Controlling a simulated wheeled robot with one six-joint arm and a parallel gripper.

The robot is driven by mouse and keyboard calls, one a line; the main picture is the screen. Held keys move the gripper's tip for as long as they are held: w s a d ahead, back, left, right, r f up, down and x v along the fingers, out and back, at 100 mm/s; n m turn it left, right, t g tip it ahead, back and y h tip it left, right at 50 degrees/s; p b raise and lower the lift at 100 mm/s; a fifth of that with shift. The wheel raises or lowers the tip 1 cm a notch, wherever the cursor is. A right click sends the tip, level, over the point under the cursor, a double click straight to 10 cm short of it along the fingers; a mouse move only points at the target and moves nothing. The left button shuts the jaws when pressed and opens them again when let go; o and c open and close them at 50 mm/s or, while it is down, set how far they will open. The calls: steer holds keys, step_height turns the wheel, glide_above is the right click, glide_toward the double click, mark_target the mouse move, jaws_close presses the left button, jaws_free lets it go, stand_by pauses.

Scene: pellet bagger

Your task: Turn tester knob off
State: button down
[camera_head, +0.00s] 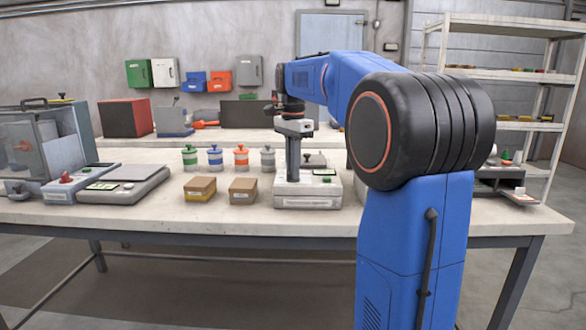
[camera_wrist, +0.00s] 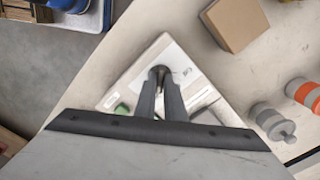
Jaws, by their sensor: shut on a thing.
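The tester (camera_head: 308,201) is a low pale box with a small display, near the front edge of the table. My gripper (camera_head: 293,178) points straight down onto its left part. In the wrist view the tester's pale top (camera_wrist: 187,62) lies under the fingers. The two dark fingers of my gripper (camera_wrist: 160,88) are closed around the tester knob (camera_wrist: 159,72), a small dark knob mostly hidden between them. Its pointer direction cannot be told. A green button (camera_wrist: 121,109) shows beside the fingers on the tester.
Two brown boxes (camera_head: 200,188) (camera_head: 243,190) stand left of the tester. Several colored-band canisters (camera_head: 240,157) stand behind them. A flat scale (camera_head: 122,183) and a clear-walled cabinet (camera_head: 40,150) are further left. A shelf (camera_head: 500,77) stands at the right.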

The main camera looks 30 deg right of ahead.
steer(key=n, duration=1.2)
steer(key=shift+n, duration=0.3)
steer(key=n, duration=0.9)
steer(key=shift+n, duration=0.6)
steer(key=c, duration=1.8)
jaws_free()
steer(key=shift+c, duration=0.2)
steer(key=shift+r, duration=0.15)
step_height(320, 180, up, 17)
